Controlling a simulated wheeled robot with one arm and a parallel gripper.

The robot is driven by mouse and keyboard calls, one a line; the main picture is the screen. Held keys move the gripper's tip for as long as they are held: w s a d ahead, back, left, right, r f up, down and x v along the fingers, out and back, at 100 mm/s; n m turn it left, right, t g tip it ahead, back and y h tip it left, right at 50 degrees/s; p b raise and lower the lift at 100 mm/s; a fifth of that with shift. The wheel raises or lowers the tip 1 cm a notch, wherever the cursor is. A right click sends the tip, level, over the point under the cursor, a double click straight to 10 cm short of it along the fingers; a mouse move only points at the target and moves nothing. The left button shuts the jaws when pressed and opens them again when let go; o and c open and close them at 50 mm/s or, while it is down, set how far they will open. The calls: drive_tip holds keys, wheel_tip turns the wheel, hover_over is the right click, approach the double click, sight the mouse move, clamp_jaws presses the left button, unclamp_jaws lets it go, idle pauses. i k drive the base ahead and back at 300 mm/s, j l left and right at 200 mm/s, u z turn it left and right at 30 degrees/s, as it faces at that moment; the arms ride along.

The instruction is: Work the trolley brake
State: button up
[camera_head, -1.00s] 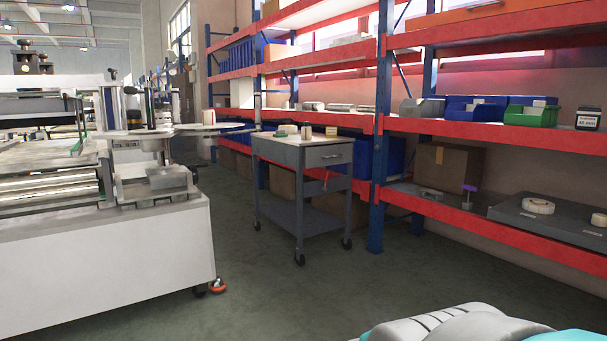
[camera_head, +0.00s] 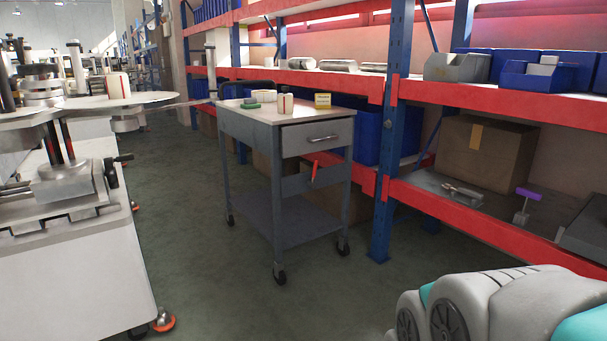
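The grey trolley (camera_head: 281,222) stands upright on its castors in the middle of the head view, in front of the shelving. It has a drawer with a metal handle (camera_head: 322,139) and a lower shelf. A red lever (camera_head: 314,171), which looks like the brake, sits on the front panel below the drawer and points upward at a slight tilt. Its exact setting is hard to tell at this size. Several small items lie on the trolley top. A grey and teal part of my own arm shows at the lower right, apart from the trolley. My gripper is not in view.
A white labelling machine (camera_head: 75,275) stands at the left, with an orange-footed castor (camera_head: 163,321) at its corner. Red and blue shelving (camera_head: 388,170) runs behind and to the right, holding a cardboard box (camera_head: 487,152) and blue bins. The floor (camera_head: 215,295) before the trolley is clear.

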sight(311, 184)
drive_tip(key=i+j+z, duration=0.2)
drive_tip(key=i, duration=1.85)
drive_tip(key=i+j, duration=0.1)
drive_tip(key=j, duration=0.15)
drive_tip(key=i+j, duration=0.1)
drive_tip(key=j, duration=0.15)
